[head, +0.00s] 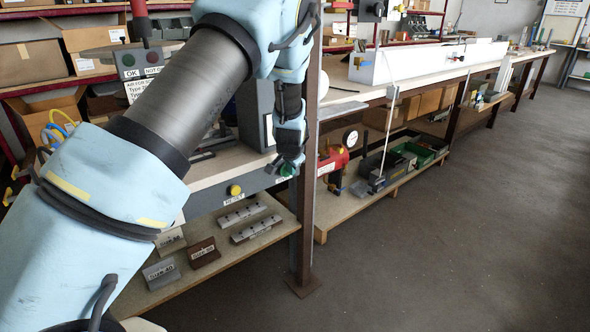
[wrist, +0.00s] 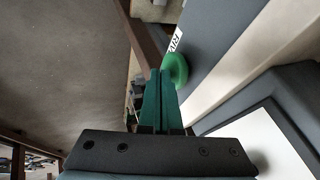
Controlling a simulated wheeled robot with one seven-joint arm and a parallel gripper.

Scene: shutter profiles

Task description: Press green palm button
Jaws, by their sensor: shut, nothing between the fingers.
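The green palm button (head: 288,170) sits on the front face of the grey control panel (head: 213,199), near its right end by the brown post. In the wrist view the round green button (wrist: 177,68) is just beyond and slightly right of the fingertips. My gripper (head: 279,165) is at the button, partly hiding it in the head view. In the wrist view its two green fingers (wrist: 160,74) are together and empty. I cannot tell whether the tips touch the button.
A yellow button (head: 234,190) is on the same panel, left of the green one. A brown upright post (head: 304,220) stands close on the right. Metal profiles (head: 243,214) and size blocks (head: 204,252) lie on the shelf below. The floor at right is clear.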

